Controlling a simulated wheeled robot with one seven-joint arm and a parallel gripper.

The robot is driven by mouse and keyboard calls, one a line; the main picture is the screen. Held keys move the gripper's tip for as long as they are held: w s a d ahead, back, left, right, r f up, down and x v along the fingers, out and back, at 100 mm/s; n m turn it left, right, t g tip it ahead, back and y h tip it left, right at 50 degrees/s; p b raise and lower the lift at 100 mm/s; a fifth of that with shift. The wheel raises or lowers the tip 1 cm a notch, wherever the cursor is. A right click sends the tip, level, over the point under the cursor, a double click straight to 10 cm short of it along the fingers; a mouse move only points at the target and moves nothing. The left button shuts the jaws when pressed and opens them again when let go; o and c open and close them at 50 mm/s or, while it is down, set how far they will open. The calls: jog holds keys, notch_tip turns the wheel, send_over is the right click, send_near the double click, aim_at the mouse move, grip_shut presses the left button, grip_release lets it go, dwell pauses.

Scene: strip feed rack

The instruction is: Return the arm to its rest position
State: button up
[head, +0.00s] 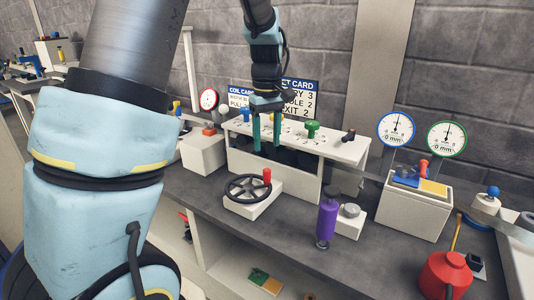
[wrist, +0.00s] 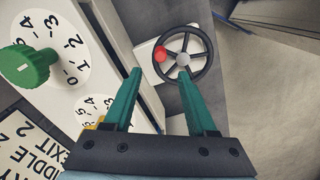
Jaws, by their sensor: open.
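My arm fills the left of the head view and comes back in from the top. My gripper (head: 266,133) hangs in front of the white feed rack (head: 275,180), with its two green fingers pointing down. In the wrist view my gripper (wrist: 168,90) shows its fingers spread apart with nothing between them. A black handwheel with a red knob (wrist: 183,54) lies beyond the fingertips, apart from them. A green dial knob (wrist: 25,65) on the rack is left of the fingers.
A purple bottle (head: 327,220), a red can (head: 446,275) and two round gauges (head: 396,129) stand to the right on the grey bench (head: 300,245). The handwheel (head: 248,187) sits in front of the rack. Two printed cards (head: 299,97) stand behind the rack.

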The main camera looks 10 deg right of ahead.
jog(key=shift+r, duration=0.15)
jog(key=shift+a, duration=0.35)
jog(key=s+a+f+m, duration=0.2)
jog(key=s+a, duration=0.3)
jog(key=a, duration=0.6)
jog(key=s+a+f+m+t, duration=0.1)
jog(key=s+a+f+m, duration=0.1)
jog(key=s+a, duration=0.4)
jog(key=a, duration=0.4)
jog(key=shift+s+a+t, duration=0.15)
jog(key=shift+a+t, duration=0.15)
jog(key=shift+a, duration=0.05)
dwell(2.1)
